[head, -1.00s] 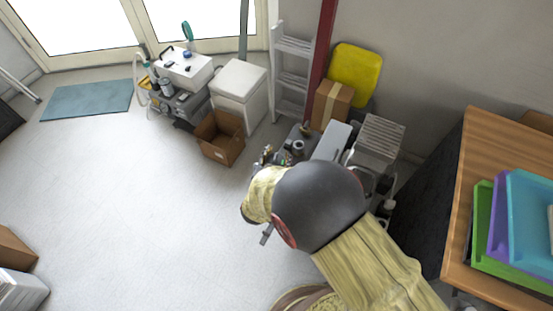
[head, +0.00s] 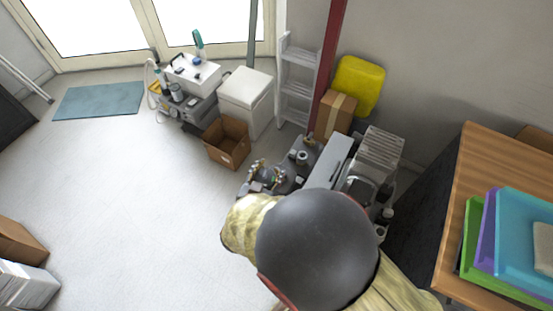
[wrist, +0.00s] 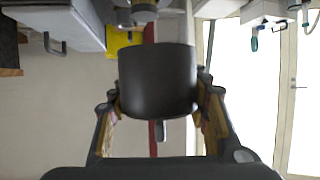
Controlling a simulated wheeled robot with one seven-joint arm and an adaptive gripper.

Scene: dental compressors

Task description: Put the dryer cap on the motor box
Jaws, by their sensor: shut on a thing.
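My gripper (wrist: 158,112) is shut on a dark grey cylinder, the dryer cap (wrist: 157,80), in the wrist view. One finger sits on each side of it, and a short light stub shows below the cap. In the head view my arm hides both gripper and cap. A long light-grey box (head: 327,162) stands among the compressor parts beyond my arm; it may be the motor box, but I cannot be sure. A grey box with a handle (wrist: 60,22) shows at the upper left of the wrist view, apart from the cap.
Compressor tanks with fittings (head: 270,178) stand just beyond my arm. An open cardboard box (head: 228,143), a white cabinet (head: 245,98) and another compressor unit (head: 188,92) are farther back. A wooden table (head: 490,175) with coloured trays is at right.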

